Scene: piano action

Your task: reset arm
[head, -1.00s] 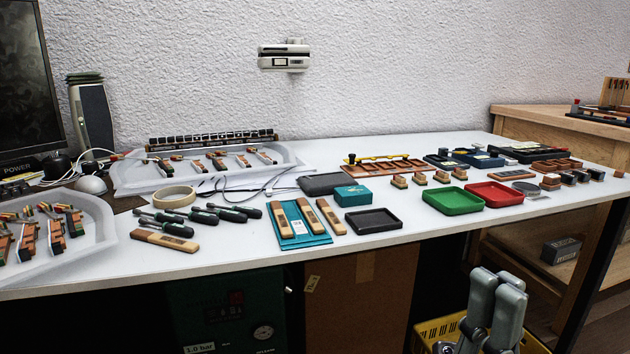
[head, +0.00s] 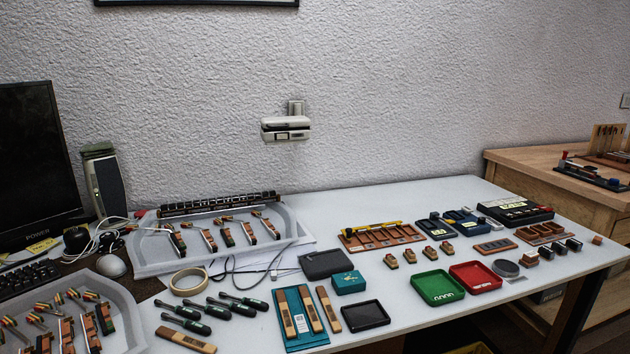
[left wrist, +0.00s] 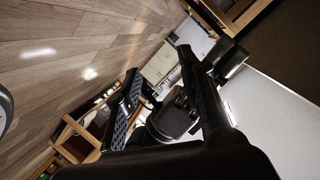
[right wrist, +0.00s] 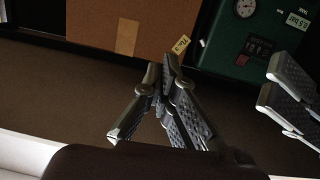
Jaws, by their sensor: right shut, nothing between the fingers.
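In the right wrist view my right gripper (right wrist: 160,68) is shut and empty, with its fingertips together. It hangs over the dark floor in front of the cabinets. At the right edge of that view are two more grey fingers (right wrist: 284,88) with a gap between them, which look like my left gripper. In the left wrist view the dark fingers of my left gripper (left wrist: 158,64) stand apart, and I see nothing held between them. Neither gripper shows in the head view now.
The white workbench (head: 390,210) carries a green tray (head: 438,287), a red tray (head: 475,276), a black tray (head: 366,316), screwdrivers (head: 205,312) and a tape roll (head: 188,282). A brown box (right wrist: 105,28) and a green unit (right wrist: 240,45) stand under it.

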